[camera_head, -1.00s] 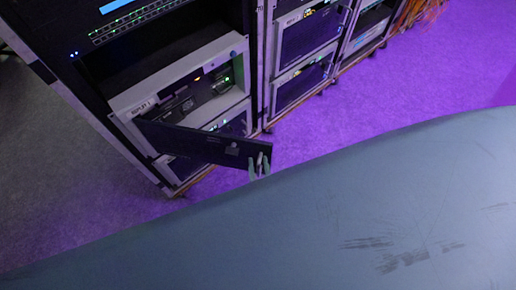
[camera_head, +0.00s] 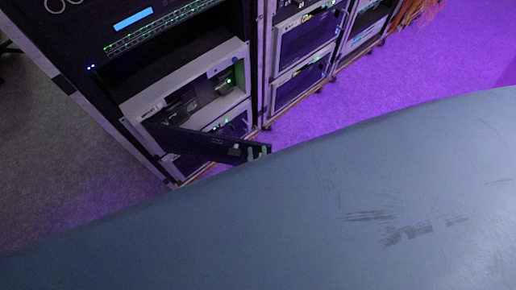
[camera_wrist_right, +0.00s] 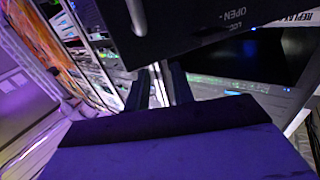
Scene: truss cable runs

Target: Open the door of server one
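The door of server one (camera_head: 205,146) is a dark panel that stands swung out from the light-framed server unit (camera_head: 242,85), whose inside shows behind it. The unit's label looks like "REPLAY 1" in the head view. In the right wrist view the door (camera_wrist_right: 190,38) fills the top, with "OPEN" lettering and a pale bar handle (camera_wrist_right: 137,16). My right gripper (camera_head: 258,153) is at the door's free end; in the wrist view its two dark fingers (camera_wrist_right: 158,88) are apart, just below the door, with the handle not between them. Whether they touch the door is unclear. My left gripper is not in view.
More rack units (camera_head: 302,42) stand to the right of server one. Orange cables (camera_head: 410,12) hang at the far right. Purple-lit floor (camera_head: 400,85) is open in front of the racks. A large grey-blue surface fills the lower head view.

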